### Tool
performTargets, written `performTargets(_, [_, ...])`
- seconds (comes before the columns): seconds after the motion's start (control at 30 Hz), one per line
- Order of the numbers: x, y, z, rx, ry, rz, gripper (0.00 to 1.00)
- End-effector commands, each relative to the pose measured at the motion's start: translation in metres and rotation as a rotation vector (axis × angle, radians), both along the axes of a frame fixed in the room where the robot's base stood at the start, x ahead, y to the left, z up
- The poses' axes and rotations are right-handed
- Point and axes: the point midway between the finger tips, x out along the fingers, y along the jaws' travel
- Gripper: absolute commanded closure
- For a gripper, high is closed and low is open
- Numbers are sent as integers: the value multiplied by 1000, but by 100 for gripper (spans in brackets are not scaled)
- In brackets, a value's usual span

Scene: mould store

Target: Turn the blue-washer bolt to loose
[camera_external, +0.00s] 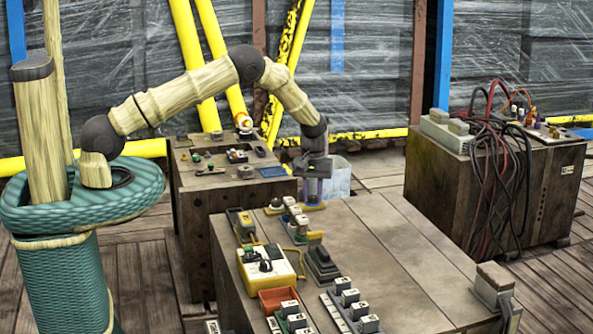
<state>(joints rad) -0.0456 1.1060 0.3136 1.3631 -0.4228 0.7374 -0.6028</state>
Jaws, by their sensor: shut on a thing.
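My gripper (313,193) points straight down at the far edge of the front table, low over a small yellow base (314,207). It is shut on a small part there, which looks like the blue-washer bolt. A bluish patch shows between the fingers, but the bolt head and washer are mostly hidden by them. The angle of the bolt and any loose or tight marking are too small to tell.
A cable-draped cabinet (430,190) stands behind right.

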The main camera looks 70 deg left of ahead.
Motion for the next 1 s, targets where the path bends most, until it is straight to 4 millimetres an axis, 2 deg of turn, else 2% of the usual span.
performTargets(1.0, [-1, 0, -3, 1, 4, 964, 98])
